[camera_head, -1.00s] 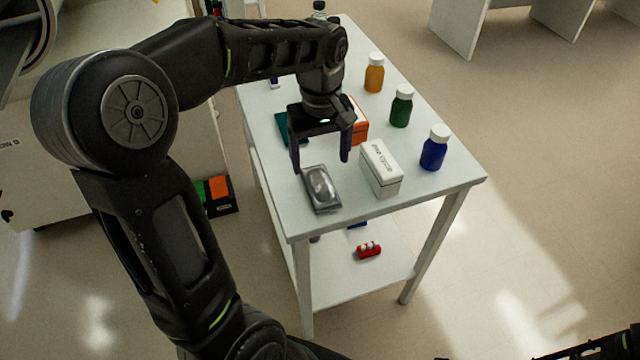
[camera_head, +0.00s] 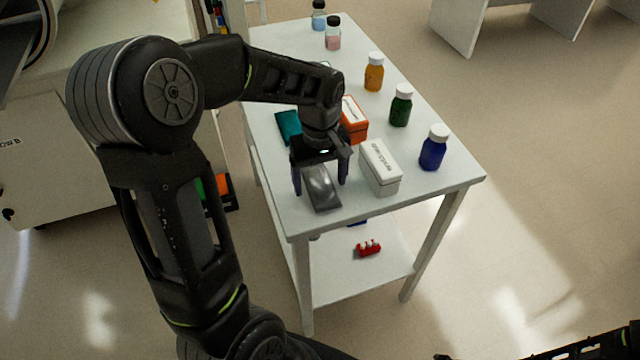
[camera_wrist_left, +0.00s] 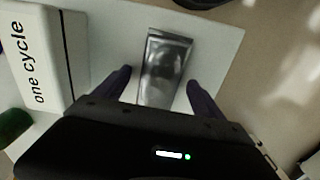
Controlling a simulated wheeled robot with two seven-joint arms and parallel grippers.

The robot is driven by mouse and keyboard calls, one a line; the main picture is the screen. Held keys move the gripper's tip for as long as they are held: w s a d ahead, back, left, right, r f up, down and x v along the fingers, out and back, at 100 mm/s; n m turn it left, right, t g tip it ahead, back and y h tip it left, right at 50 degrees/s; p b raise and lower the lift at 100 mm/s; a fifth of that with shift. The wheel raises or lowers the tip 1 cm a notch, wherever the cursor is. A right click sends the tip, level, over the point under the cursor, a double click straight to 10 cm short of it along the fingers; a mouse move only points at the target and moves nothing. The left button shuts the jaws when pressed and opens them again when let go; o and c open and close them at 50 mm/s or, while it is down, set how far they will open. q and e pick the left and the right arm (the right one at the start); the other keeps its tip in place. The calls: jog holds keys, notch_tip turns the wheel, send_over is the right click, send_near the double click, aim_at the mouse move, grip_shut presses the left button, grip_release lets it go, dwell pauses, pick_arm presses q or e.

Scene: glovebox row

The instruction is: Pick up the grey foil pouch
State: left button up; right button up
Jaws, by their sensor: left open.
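The grey foil pouch (camera_head: 322,190) lies flat near the front left of the white table, shiny and dark grey. My left gripper (camera_head: 321,188) is open just above it, pointing down, with one finger to each side of the pouch. The left wrist view shows the pouch (camera_wrist_left: 164,66) between the two dark fingertips (camera_wrist_left: 157,82), with a gap on each side. The gripper body hides the pouch's rear end in the head view. My right gripper cannot be made out; only dark arm parts show at the lower right edge.
A white box (camera_head: 381,169) stands close right of the pouch, with an orange box (camera_head: 354,121) and a teal item (camera_head: 288,126) behind. Blue (camera_head: 433,149), green (camera_head: 400,107) and orange (camera_head: 374,73) bottles line the right side. A red item (camera_head: 368,248) lies on the lower shelf.

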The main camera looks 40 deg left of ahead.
aim_at(320, 184)
dwell(0.6)
pick_arm(q)
jog(key=c, duration=1.5)
jog(key=shift+c, duration=0.2)
notch_tip(320, 184, up, 10)
